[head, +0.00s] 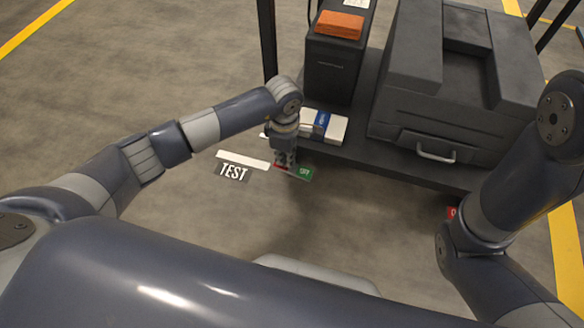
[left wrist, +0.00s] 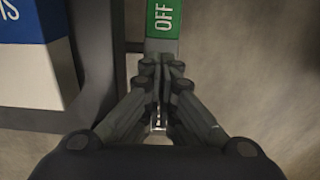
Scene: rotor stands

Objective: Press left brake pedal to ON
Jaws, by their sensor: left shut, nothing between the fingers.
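The left brake pedal (head: 304,174) shows as a small green plate marked OFF, low at the front left of the dark stand. A strip of red shows beside the green, partly covered by my fingers. My left gripper (head: 285,161) points down at the pedal, its fingers shut and empty. In the left wrist view, the green OFF plate (left wrist: 164,18) lies just beyond the closed fingertips (left wrist: 162,66), which overlap the lower part of the pedal. I cannot tell whether they touch it. My right gripper is out of view.
The dark stand (head: 400,158) carries a grey case (head: 440,90), a black box (head: 332,70) and a blue-and-white box (head: 323,125). A TEST floor label (head: 233,173) lies left of the pedal. A red piece (head: 452,212) shows beside my right arm.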

